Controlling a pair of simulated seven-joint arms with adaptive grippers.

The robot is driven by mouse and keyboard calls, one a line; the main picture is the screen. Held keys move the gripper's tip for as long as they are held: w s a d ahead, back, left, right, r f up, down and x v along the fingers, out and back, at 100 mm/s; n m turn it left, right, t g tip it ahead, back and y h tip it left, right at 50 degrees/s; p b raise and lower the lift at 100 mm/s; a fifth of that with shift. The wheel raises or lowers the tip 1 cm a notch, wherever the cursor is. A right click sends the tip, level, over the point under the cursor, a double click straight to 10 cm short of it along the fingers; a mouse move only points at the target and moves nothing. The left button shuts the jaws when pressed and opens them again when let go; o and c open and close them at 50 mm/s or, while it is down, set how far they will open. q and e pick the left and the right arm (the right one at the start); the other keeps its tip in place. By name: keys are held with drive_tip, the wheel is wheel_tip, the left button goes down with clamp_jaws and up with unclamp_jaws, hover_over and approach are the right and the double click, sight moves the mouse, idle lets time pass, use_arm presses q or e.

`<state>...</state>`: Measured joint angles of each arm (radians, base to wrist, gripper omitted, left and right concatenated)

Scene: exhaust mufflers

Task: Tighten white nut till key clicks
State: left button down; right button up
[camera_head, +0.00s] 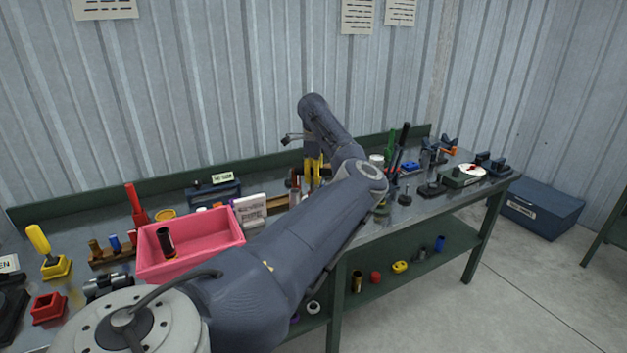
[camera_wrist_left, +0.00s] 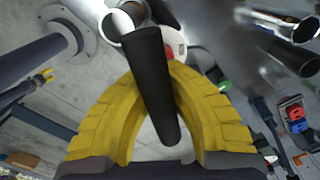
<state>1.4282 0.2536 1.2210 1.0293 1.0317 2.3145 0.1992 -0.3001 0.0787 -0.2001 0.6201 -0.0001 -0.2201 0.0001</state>
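My left gripper (camera_head: 313,170) is over the middle of the workbench, partly hidden by its own arm. In the left wrist view its yellow fingers (camera_wrist_left: 158,75) close in around a black cylindrical handle (camera_wrist_left: 157,95). The handle slants between them, and its upper end is near a pale metal ring-like part (camera_wrist_left: 120,22). Whether this handle is the key is not clear. A white round piece with a red mark (camera_wrist_left: 175,48) shows just behind the fingertips. I cannot pick out the white nut for certain. My right gripper is out of view.
The workbench (camera_head: 430,205) is crowded. A pink bin (camera_head: 190,245) stands left, with a yellow-handled tool (camera_head: 40,240) beyond it. Black fixtures and a white disc (camera_head: 472,169) are at the right end. A blue toolbox (camera_head: 541,208) sits on the floor.

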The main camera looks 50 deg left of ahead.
use_arm(q)
drive_tip(key=shift+m, duration=1.1)
